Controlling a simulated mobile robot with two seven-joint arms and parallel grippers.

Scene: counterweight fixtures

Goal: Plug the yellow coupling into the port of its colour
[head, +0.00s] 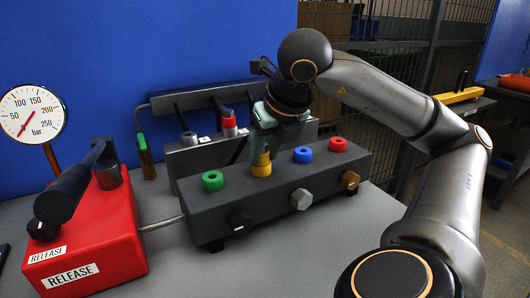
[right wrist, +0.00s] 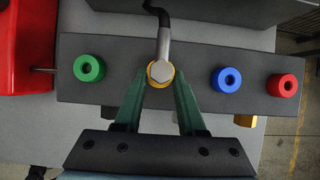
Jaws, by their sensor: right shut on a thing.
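My right gripper (head: 262,148) is shut on the yellow coupling, low over the dark manifold block (head: 245,212). In the right wrist view the coupling (right wrist: 161,71) shows a grey hex end with a hose leading away, between the two green fingers (right wrist: 160,92). The yellow port (head: 261,170) is directly below the coupling, between the green port (head: 212,181) and the blue port (head: 303,155). The red port (head: 338,145) is at the far right. The fingers hide the join, so I cannot tell how deep the coupling sits. My left gripper is not in view.
A red pump box (head: 85,240) with a dark lever stands left of the block, with a pressure gauge (head: 32,113) behind. A rack (head: 195,158) behind the block holds a red-banded coupling (head: 229,125). A green-topped piece (head: 143,150) hangs at its left. The table front is clear.

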